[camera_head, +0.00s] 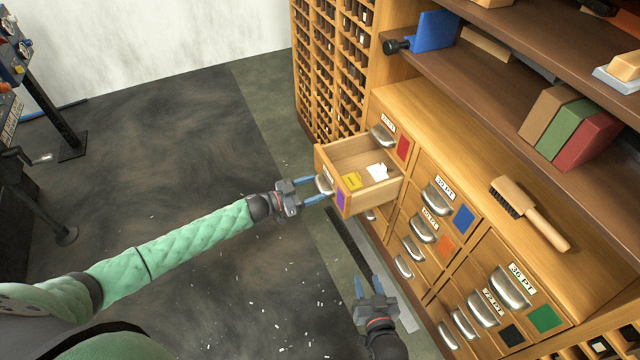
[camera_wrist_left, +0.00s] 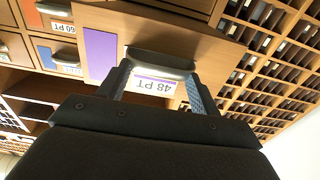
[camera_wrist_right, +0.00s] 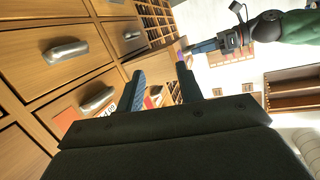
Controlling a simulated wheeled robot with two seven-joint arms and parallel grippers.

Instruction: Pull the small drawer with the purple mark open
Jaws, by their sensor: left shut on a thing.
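The small drawer with the purple mark (camera_head: 341,197) is pulled out from the cabinet, and its inside shows a yellow piece and a white piece. In the left wrist view its front (camera_wrist_left: 101,52) carries the purple mark and a label reading 48 PT. My left gripper (camera_head: 318,193) is shut on the drawer's metal cup handle (camera_wrist_left: 160,62), with a finger at each side of it. My right gripper (camera_head: 362,285) is empty and open, low in front of the cabinet and apart from the drawers. Its spread fingers show in the right wrist view (camera_wrist_right: 162,82).
Other closed drawers with metal handles and coloured marks fill the cabinet (camera_head: 470,225). A brush (camera_head: 530,212) lies on the cabinet top, with books (camera_head: 570,125) on the shelf above. The dark floor (camera_head: 190,150) left of the cabinet is open.

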